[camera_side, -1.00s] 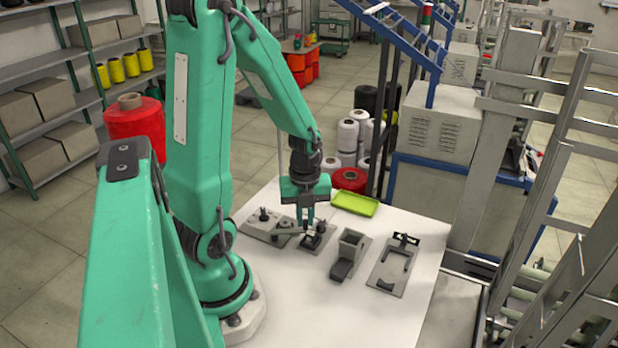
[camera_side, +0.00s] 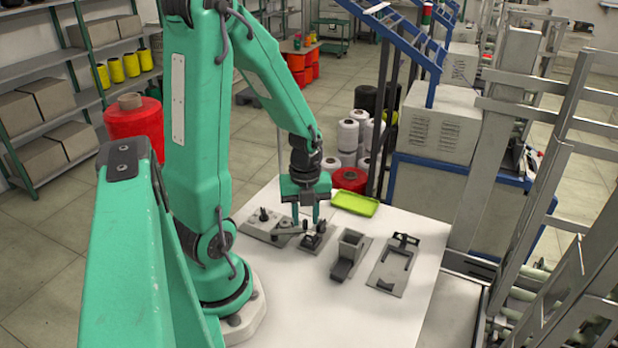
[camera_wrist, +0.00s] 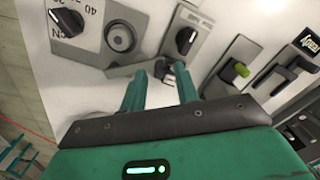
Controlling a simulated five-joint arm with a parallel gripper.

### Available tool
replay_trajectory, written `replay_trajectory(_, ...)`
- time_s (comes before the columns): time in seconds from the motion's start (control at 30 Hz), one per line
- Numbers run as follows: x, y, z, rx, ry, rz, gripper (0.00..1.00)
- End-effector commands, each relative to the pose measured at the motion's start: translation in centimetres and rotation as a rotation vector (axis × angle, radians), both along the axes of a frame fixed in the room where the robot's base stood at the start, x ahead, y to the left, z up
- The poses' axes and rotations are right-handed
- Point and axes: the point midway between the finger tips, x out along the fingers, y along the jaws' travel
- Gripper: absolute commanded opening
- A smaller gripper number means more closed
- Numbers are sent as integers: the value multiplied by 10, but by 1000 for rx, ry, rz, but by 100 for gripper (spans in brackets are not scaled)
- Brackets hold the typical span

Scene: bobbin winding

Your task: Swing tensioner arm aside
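My gripper (camera_side: 305,220) hangs with fingers pointing down over the back left of the white table. In the wrist view its two green fingers (camera_wrist: 160,90) stand apart, so it is open. A dark grey tensioner arm (camera_side: 288,228) reaches from the left plate (camera_side: 254,232) toward the small plate (camera_side: 322,248) under the gripper. In the wrist view a grey bar (camera_wrist: 128,70) runs below a round disc (camera_wrist: 120,37) to the left finger. A black knob (camera_wrist: 186,41) stands just beyond the fingertips. I cannot tell whether a finger touches the arm.
A grey box-like fixture (camera_side: 350,249) and a flat plate with a dark fork-shaped part (camera_side: 395,265) stand to the right. A yellow-green tray (camera_side: 355,203) lies at the table's back edge. The front of the white table (camera_side: 330,315) is clear.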

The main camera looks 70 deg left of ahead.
Motion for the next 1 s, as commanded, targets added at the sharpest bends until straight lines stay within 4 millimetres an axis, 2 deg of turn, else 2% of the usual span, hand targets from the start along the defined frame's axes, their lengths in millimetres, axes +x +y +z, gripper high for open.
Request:
replay_trajectory(0.8,0,0,57,1,-2,0,31)
replay_trajectory(1.0,0,0,65,1,-1,0,31)
